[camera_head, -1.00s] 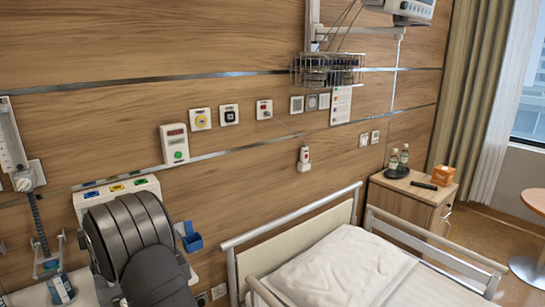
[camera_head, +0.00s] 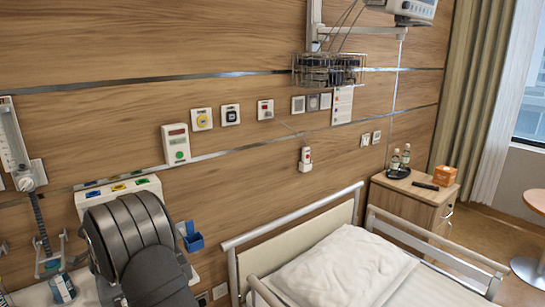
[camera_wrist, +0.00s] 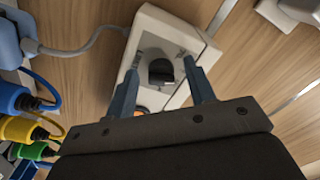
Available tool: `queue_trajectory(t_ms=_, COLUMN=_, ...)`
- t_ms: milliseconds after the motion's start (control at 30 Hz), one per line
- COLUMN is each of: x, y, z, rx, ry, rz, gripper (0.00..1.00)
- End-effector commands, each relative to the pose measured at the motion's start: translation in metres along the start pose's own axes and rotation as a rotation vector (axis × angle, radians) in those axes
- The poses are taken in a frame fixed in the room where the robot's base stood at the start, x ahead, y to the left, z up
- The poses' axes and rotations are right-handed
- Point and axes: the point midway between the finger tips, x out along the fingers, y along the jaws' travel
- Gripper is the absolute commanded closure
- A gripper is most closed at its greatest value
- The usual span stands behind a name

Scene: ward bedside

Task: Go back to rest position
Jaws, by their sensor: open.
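My gripper (camera_wrist: 163,64) shows in the wrist view with its two fingers apart and nothing held between them. Beyond the fingers is a white wall box (camera_wrist: 205,47) with a black knob (camera_wrist: 161,72) that appears between the fingertips. I cannot tell how much gap there is between fingers and box. In the head view my dark arm stands at the lower left, and my gripper cannot be made out there.
Blue, yellow (camera_wrist: 18,129) and green plugs with cables sit left in the wrist view. The head view shows a bed with a pillow (camera_head: 345,266), a bedside cabinet (camera_head: 408,203), a wall box (camera_head: 176,144) and a wire basket (camera_head: 328,70) on the wall.

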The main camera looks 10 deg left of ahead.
Motion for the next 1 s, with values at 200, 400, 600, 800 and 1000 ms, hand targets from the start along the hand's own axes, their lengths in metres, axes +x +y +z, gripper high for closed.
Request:
queue_trajectory(t_ms=200, x=0.0, y=-0.001, z=0.0, rx=0.075, ry=0.0, rz=0.0, gripper=0.51)
queue_trajectory(t_ms=400, x=0.0, y=-0.001, z=0.0, rx=0.089, ry=0.0, rz=0.0, gripper=0.51)
queue_trajectory(t_ms=600, x=0.0, y=-0.001, z=0.0, rx=0.087, ry=0.0, rz=0.0, gripper=0.37)
queue_trajectory(t_ms=800, x=-0.001, y=0.001, z=-0.001, rx=0.081, ry=0.001, rz=0.0, gripper=0.0)
queue_trajectory(t_ms=1000, x=-0.025, y=0.041, z=-0.026, rx=-0.08, ry=0.013, rz=0.001, gripper=0.0)
